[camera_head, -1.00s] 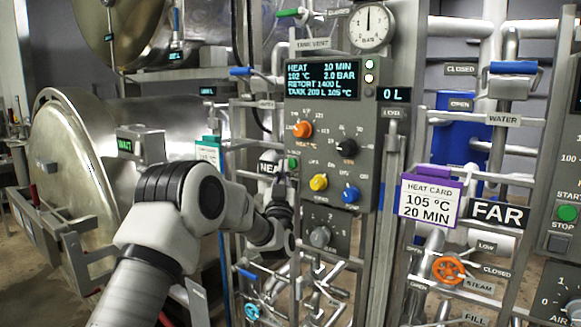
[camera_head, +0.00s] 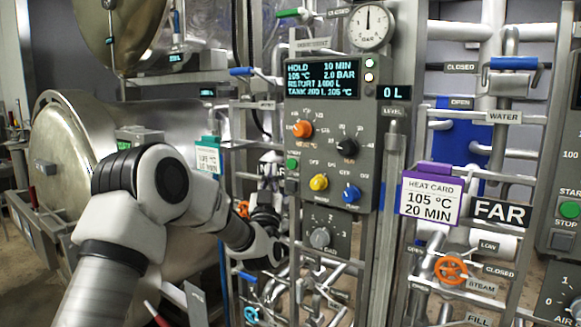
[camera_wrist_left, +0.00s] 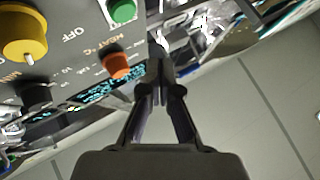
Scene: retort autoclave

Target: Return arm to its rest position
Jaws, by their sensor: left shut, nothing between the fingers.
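My left arm comes in from the lower left in the head view. Its gripper (camera_head: 270,172) points upward just left of the grey control panel (camera_head: 330,140), close to the green button (camera_head: 292,164), and partly hides the NEAR sign. In the left wrist view the two dark fingers (camera_wrist_left: 161,72) are shut together with nothing between them. The panel's green button (camera_wrist_left: 122,11), orange knob (camera_wrist_left: 117,66) and yellow knob (camera_wrist_left: 22,35) lie left of the fingers, apart from them. My right gripper is in neither view.
The panel screen (camera_head: 322,78) reads HOLD, 105 °C, 2.0 BAR. Pipes and an orange steam valve wheel (camera_head: 450,270) stand at the lower right. The purple heat card (camera_head: 430,192) hangs right of the panel. The large round retort door (camera_head: 60,150) stands at the left.

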